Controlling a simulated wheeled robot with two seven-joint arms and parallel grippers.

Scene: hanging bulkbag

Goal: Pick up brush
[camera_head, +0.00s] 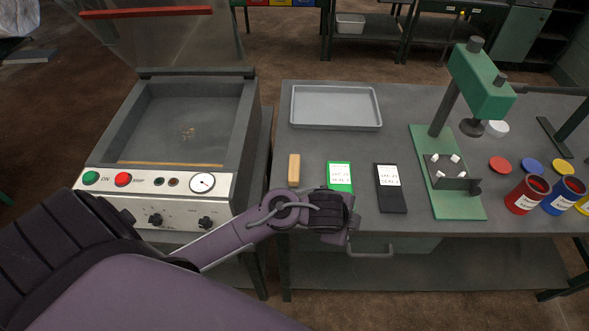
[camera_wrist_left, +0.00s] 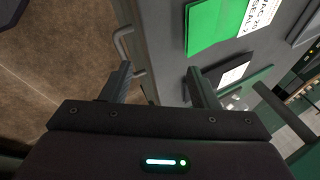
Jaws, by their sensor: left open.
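A small tan wooden block (camera_head: 294,170), which may be the brush, lies on the grey table just right of the machine; I see no bristles on it. My left gripper (camera_head: 346,228) is at the table's front edge, right of the block and just in front of the green packet. In the left wrist view its two fingers (camera_wrist_left: 162,82) are apart with nothing held between them. The block is not visible in that view. My right gripper is in neither view.
A green packet (camera_head: 340,176) and a black packet (camera_head: 391,198) lie near the gripper. A grey tray (camera_head: 335,125) is behind, and a green press (camera_head: 450,205) with paint cans (camera_head: 526,196) stands right. The machine (camera_head: 160,182) with an open lid is left. A handle (camera_head: 370,254) protrudes below the table's edge.

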